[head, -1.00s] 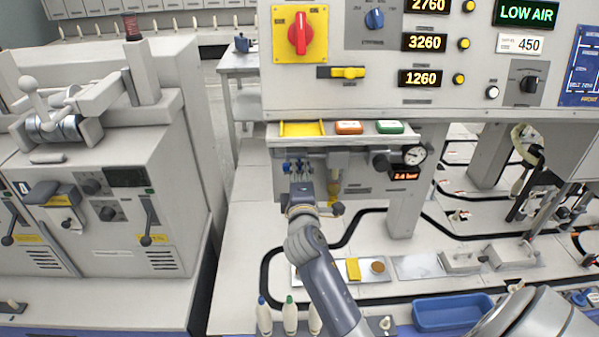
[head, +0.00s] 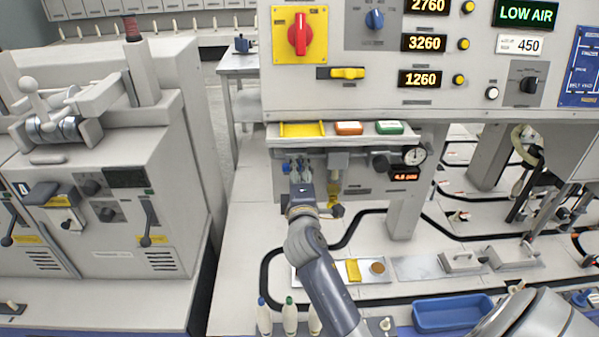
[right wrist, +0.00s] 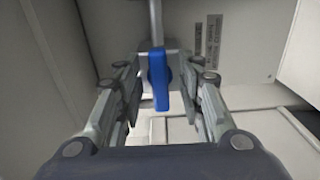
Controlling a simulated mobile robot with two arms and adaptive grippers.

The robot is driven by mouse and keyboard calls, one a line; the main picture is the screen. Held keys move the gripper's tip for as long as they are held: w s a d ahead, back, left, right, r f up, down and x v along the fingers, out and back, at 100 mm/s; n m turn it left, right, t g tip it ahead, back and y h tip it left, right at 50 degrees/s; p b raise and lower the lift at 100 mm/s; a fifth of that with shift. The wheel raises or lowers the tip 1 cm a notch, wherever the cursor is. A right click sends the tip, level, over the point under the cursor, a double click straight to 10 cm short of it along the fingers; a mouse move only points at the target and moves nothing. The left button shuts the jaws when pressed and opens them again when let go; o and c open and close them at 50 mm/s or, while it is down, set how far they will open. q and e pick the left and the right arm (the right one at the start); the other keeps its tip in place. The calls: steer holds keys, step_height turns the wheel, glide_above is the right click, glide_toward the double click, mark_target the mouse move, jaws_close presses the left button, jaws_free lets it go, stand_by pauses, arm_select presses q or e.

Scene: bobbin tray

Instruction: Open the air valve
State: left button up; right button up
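The air valve's blue handle (right wrist: 159,78) shows in the right wrist view, in line with the thin grey pipe (right wrist: 157,22) above it. My right gripper (right wrist: 165,86) is open, with a finger on each side of the handle and visible gaps between. In the head view my right gripper (head: 298,170) is at the left part of the grey air unit (head: 368,180), and it mostly hides the valve. A round gauge (head: 414,153) and a small lit readout (head: 405,177), about 4.6, are on the unit's right. The display (head: 526,13) reads LOW AIR. My left gripper is not in view.
A control panel (head: 400,100) with a red switch (head: 299,34) overhangs the air unit. A shelf with yellow, orange and green items (head: 390,127) lies just above the gripper. A large machine (head: 110,235) stands left.

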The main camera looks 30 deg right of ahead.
steer(key=v, duration=0.7)
steer(key=shift+s, duration=0.25)
steer(key=shift+a, duration=0.1)
steer(key=a+f+g+y, duration=0.1)
steer(key=a+f+y, duration=0.2)
steer(key=f, duration=0.8)
steer(key=a+f+g+y, duration=0.2)
steer(key=a+f, duration=0.2)
steer(key=f, duration=0.6)
steer(key=s+a+f+m+g+y+p, duration=0.1)
steer(key=s+a+f+y, duration=0.15)
steer(key=f, duration=0.65)
steer(key=s+a+f+m+g+y, duration=0.15)
steer(key=s+f, duration=0.25)
steer(key=f, duration=0.4)
steer(key=s+a+f+m+g+p, duration=0.1)
steer(key=s+f+g, duration=0.2)
steer(key=s+f, duration=0.6)
steer(key=s+a+f+m+g, duration=0.1)
steer(key=s+f+m+g, duration=0.1)
steer(key=s+f, duration=0.7)
steer(key=s+d+f+m+g, duration=0.1)
steer(key=s+f+m+g, duration=0.1)
steer(key=s, duration=0.8)
steer(key=s+d+f+m+g, duration=0.1)
steer(key=s+f, duration=0.1)
steer(key=s, duration=0.9)
steer(key=shift+d+f+m+g+y, duration=0.25)
steer(key=shift+f+m+g+y, duration=0.05)
steer(key=shift+f+m+g, duration=0.1)
